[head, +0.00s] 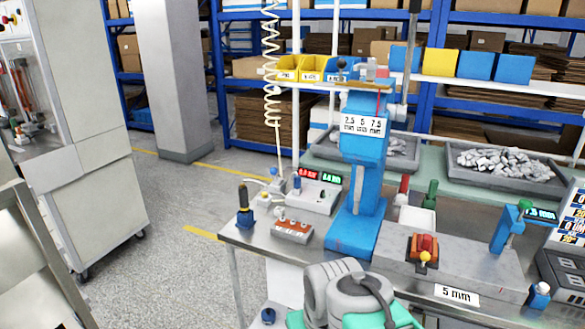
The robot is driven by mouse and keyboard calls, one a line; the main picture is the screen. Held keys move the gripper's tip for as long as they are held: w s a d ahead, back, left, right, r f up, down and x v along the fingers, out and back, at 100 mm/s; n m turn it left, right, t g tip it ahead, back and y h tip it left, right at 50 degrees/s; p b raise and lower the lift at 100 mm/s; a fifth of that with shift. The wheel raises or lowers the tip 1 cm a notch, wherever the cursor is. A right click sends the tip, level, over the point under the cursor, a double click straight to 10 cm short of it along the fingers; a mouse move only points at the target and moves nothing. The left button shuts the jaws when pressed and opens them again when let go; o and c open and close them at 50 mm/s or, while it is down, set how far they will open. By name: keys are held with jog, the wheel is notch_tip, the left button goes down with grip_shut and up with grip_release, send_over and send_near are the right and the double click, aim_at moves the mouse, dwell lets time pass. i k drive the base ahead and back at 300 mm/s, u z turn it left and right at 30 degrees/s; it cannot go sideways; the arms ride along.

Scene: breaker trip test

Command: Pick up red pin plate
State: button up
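A low red-topped block (293,229) with small pale pins or knobs stands near the left front edge of the workbench. It is the likeliest red pin plate, but it is too small to be sure. A second red and orange piece (423,246) with a yellow knob sits on the grey metal block labelled 5 mm (470,277). My grey and teal arm links show at the bottom centre, in front of the bench. My gripper cannot be made out in this view.
A blue press (363,170) stands between the two red pieces. A dark-handled tool (244,206) and a control box with lit displays (314,190) stand near the left piece. Grey trays (505,174) lie behind. Open floor is at left, beside a grey cabinet (90,150).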

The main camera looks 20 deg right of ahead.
aim_at(425, 241)
jog(key=u, duration=0.75)
jog(key=k, duration=0.7)
jog(key=z, duration=0.85)
jog(key=i, duration=1.15)
jog(key=z, duration=0.05)
